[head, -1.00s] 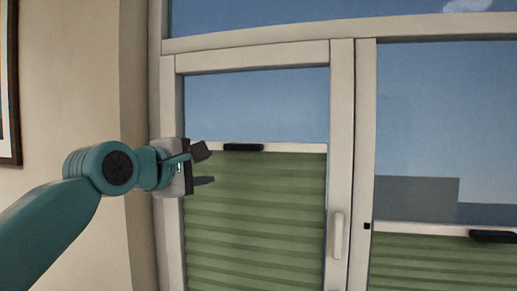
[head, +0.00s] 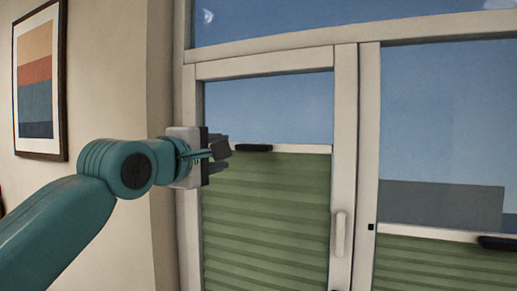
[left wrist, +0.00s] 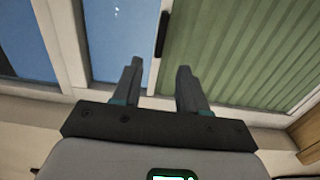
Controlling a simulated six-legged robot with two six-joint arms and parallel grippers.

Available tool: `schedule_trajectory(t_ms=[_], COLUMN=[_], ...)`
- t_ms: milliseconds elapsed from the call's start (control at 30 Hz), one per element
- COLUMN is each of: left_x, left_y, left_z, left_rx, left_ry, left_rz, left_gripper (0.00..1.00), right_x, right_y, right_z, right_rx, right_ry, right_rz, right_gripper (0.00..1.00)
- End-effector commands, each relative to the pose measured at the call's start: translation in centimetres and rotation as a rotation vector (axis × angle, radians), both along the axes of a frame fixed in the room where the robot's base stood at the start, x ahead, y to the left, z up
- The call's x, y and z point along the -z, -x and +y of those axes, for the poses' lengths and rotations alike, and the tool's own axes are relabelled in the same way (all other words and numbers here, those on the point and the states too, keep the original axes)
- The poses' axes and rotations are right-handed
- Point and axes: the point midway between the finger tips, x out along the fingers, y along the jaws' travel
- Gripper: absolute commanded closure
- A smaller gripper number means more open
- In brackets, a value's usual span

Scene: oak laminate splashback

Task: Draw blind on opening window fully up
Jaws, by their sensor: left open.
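The green pleated blind (head: 265,215) covers the lower part of the opening window (head: 345,130), the left sash with the white handle. Its pale top rail (head: 300,149) sits below the sash top, with clear glass above. A black grip (head: 253,148) is on this rail. My left gripper (head: 222,157) is open and empty, just left of the grip at about rail height. In the left wrist view the rail and black grip (left wrist: 161,34) show beyond and between the open fingers (left wrist: 158,70), apparently untouched. My right gripper is not in view.
A fixed pane at right has its own green blind (head: 430,265), lower, with a black grip (head: 498,242). The window handle (head: 340,233) projects from the opening sash. A framed picture (head: 40,85) hangs on the left wall.

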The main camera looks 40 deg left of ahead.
Motion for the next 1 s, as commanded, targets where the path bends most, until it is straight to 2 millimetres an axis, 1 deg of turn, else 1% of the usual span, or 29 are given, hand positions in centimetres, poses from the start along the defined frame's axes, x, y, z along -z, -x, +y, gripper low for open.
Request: schedule_trajectory(t_ms=[167,400,600,700,800,1000], left_x=[-0.1,-0.4,-0.3,-0.2,-0.1,0.1], left_y=[-3.0,-8.6,-12.6,-14.0,-14.8,-15.3], left_z=[1.3,2.9,4.0,4.3,4.5,4.6], left_rx=[-0.003,0.0,0.001,0.002,0.002,0.002], left_ry=[0.003,0.002,0.003,0.002,0.002,0.001], left_rz=[0.009,0.008,0.005,0.006,0.004,0.003], left_gripper=[0.57,0.57,0.57,0.57,0.57,0.57], right_x=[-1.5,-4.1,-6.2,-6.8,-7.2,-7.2], right_y=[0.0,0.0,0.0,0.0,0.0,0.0], right_z=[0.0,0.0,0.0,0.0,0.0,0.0], right_rx=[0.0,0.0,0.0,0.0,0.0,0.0], right_ry=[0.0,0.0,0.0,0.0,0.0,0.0], right_rz=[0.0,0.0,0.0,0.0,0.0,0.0], right_gripper=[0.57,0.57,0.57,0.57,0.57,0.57])
